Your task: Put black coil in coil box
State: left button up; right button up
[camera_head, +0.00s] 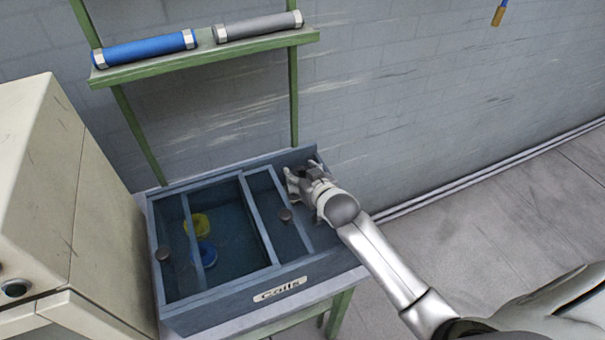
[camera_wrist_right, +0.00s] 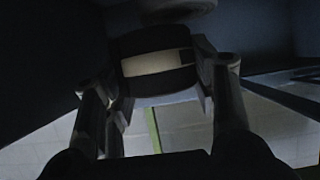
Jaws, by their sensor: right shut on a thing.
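The coil box (camera_head: 235,298) is a blue-grey open-framed box labelled "Coils" on a green-legged table. A yellow coil (camera_head: 197,225) and a blue coil (camera_head: 203,254) lie inside its left part. My right gripper (camera_head: 301,176) is at the box's back right corner, over the right section. In the right wrist view its fingers are shut on a black coil (camera_wrist_right: 155,64) with a pale band. The coil is hidden by the gripper in the head view, so I cannot tell whether it touches the box. My left gripper is not in view.
A beige machine (camera_head: 45,170) stands close on the left. Above, a green shelf (camera_head: 205,52) carries a blue roll (camera_head: 145,48) and a grey roll (camera_head: 258,26). A grey wall is behind; floor is clear at right.

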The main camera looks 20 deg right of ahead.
jog(key=shift+f, duration=0.55)
jog(key=o, duration=0.8)
jog(key=shift+r, duration=0.8)
jog(key=shift+f+b+v, duration=0.2)
jog(key=shift+b+v, duration=0.15)
jog(key=shift+v, duration=3.3)
